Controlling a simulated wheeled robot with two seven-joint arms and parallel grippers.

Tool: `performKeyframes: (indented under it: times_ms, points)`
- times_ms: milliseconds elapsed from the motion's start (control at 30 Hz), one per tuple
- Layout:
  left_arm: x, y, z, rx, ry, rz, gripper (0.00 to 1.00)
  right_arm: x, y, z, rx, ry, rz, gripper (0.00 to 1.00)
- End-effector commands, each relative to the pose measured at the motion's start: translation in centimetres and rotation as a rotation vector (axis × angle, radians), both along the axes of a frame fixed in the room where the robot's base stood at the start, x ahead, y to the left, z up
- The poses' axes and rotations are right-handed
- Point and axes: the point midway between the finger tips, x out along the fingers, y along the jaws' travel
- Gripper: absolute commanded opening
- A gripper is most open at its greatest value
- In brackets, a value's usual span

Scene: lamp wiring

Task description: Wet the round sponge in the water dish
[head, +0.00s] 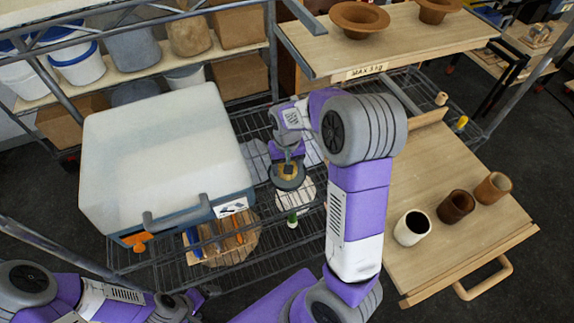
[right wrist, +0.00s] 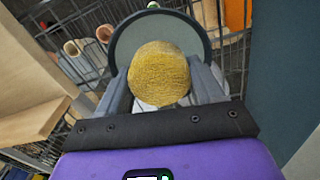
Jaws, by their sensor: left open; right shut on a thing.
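The round yellow sponge (right wrist: 160,74) is between the fingers of my right gripper (right wrist: 160,85), which is shut on it. In the head view the right gripper (head: 288,163) points down, with the sponge (head: 287,171) at its tip. The round grey water dish (right wrist: 140,38), with a dark rim, lies behind the sponge in the right wrist view. It also shows around the sponge in the head view (head: 289,184). I cannot tell whether the sponge touches the water. My left gripper (head: 188,299) is open and empty at the lower left, away from the dish.
A large pale box (head: 165,150) stands left of the dish on the wire rack. Several tools (head: 215,241) lie in front of it. A wooden board (head: 440,225) on the right bears three cups (head: 456,207). A shelf (head: 400,45) with bowls is behind.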

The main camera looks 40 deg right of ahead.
Motion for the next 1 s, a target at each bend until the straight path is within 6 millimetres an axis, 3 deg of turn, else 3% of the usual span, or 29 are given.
performKeyframes:
  times_ms: [1000]
  points:
    - [0.00,0.00,-0.47,0.000,0.000,0.000,0.95,-0.02,0.01,-0.82,0.000,0.001,0.000,0.42]
